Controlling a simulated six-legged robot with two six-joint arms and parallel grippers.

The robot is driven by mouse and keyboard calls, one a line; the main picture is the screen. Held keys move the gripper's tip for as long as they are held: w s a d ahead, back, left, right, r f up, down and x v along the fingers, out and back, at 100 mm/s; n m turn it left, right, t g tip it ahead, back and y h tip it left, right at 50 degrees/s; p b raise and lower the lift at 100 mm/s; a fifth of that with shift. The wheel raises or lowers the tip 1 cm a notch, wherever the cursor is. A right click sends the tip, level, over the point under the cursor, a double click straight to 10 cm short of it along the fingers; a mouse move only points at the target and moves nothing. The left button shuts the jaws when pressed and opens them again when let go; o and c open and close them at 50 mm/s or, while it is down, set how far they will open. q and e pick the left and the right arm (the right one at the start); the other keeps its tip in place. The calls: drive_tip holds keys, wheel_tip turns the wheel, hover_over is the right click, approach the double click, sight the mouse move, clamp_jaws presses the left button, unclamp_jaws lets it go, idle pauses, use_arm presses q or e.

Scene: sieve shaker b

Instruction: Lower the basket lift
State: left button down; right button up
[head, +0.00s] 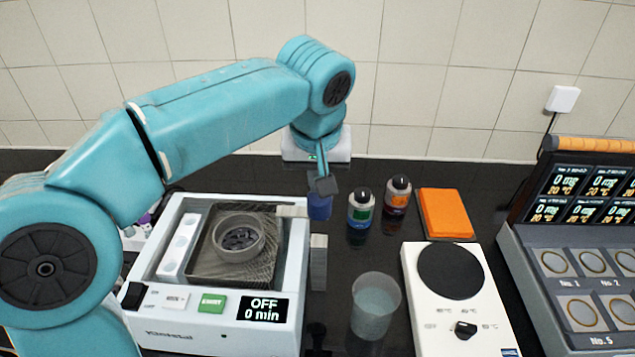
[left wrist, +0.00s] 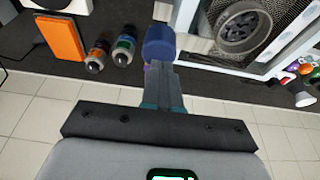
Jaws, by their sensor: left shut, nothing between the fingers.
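The white bath unit (head: 220,333) stands at left centre with a display reading OFF, 0 min. A dark mesh basket (head: 268,268) sits in its opening, holding a round grey dish (head: 238,240); the basket also shows in the left wrist view (left wrist: 283,42). A pale arm (head: 291,211) reaches from the basket's right side to a blue handle (head: 320,208), also in the left wrist view (left wrist: 158,45). My left gripper (head: 323,184) points down, shut and empty, its tips just above the handle. I cannot tell whether they touch it. My right gripper is out of view.
A grey ribbed block (head: 318,262) stands at the bath's right side. Two bottles (head: 361,209) (head: 398,195), an orange pad (head: 445,213), a beaker (head: 375,305) and a white hotplate (head: 460,305) stand to the right. A heater console (head: 575,270) is far right.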

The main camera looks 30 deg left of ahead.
sight(318, 217)
use_arm(q)
drive_tip(key=shift+w+a+f, duration=0.1)
drive_tip(key=shift+w+f, duration=0.1)
drive_tip(key=shift+f, duration=0.4)
drive_tip(key=shift+s, duration=0.2)
wheel_tip(318, 217, down, 8)
drive_tip(key=b, duration=0.6)
drive_tip(key=shift+w+f+b, duration=0.1)
drive_tip(key=shift+f+b, duration=0.05)
drive_tip(key=shift+b, duration=0.2)
